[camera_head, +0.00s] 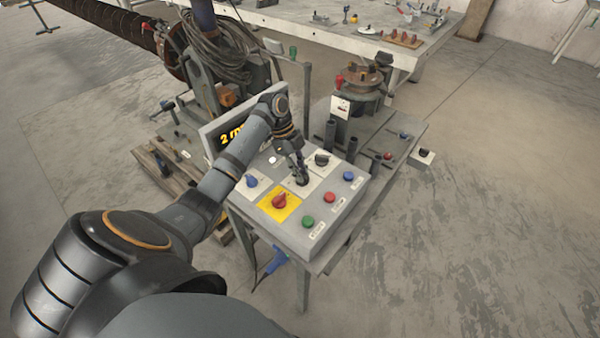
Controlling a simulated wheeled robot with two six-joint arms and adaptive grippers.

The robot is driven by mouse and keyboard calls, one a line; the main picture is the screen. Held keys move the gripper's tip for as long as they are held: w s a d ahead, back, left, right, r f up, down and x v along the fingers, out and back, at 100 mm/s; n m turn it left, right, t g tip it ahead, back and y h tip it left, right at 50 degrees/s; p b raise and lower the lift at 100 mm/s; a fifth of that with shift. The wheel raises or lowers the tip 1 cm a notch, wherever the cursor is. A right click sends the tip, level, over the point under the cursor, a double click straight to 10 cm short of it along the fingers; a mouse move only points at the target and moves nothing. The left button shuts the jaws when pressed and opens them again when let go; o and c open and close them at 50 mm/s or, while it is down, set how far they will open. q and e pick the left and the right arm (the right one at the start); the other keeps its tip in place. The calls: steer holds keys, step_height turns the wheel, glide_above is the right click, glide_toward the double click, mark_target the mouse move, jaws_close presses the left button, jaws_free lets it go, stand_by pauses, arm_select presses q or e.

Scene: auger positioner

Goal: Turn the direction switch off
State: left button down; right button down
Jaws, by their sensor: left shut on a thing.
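The grey control panel (335,222) stands on a table in the middle of the head view. My left gripper (302,180) reaches down onto it and is shut on a dark switch knob on a white plate, behind the yellow plate. The fingers hide most of this knob, so its setting cannot be told. The labels are too small to read, so I cannot confirm which one is the direction switch. A black knob (322,158) on another white plate is just right of the gripper, and a blue knob (252,181) is to its left. My right gripper is out of view.
A red rotary switch (280,200) on a yellow plate is in front of the gripper. Green (309,222), red (329,197) and blue (348,176) buttons line the panel's right side. A display (232,132) stands behind, partly covered by my arm.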

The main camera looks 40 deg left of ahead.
arm_select(q)
steer(key=shift+m, duration=0.6)
steer(key=c, duration=1.3)
jaws_free()
